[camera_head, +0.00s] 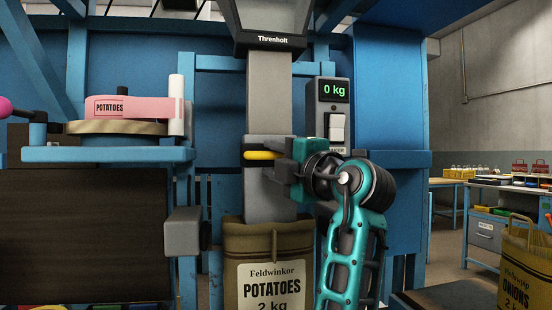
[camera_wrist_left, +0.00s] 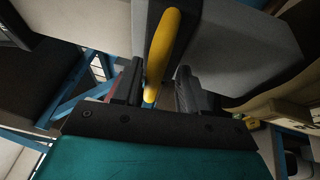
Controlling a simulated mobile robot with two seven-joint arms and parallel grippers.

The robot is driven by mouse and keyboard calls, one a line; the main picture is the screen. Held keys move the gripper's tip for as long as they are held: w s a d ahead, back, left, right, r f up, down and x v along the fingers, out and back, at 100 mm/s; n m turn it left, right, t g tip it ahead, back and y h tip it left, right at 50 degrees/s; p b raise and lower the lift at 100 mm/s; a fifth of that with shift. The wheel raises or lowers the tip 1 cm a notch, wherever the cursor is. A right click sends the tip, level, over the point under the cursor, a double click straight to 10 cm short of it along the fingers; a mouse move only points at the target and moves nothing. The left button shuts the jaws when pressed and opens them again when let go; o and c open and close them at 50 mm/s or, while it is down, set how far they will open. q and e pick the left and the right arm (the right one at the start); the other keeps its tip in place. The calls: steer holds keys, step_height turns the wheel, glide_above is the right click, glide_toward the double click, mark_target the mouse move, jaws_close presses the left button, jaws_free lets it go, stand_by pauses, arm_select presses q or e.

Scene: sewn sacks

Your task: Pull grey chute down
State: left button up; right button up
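The grey chute (camera_head: 268,95) hangs down from a hopper marked Threnholt. Its lower end (camera_head: 268,205) meets the open top of a brown potato sack (camera_head: 238,245); how deep it goes in is hidden. A yellow handle (camera_head: 258,155) sits on a grey collar across the chute and also shows in the left wrist view (camera_wrist_left: 164,45). My left gripper (camera_head: 283,168) is at the handle's right end. In the wrist view its two fingers (camera_wrist_left: 158,92) stand apart, with the handle between them and a visible gap on the right side. My right gripper is out of view.
A scale box (camera_head: 327,105) reading 0 kg stands right of the chute, close to my left wrist. A blue shelf (camera_head: 110,154) with a pink POTATOES label roll (camera_head: 130,107) is at left. A grey block (camera_head: 182,232) is left of the sack. An onion sack (camera_head: 518,265) is at lower right.

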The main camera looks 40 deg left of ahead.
arm_select(q)
steer(key=shift+r, duration=0.1)
steer(key=v, duration=1.3)
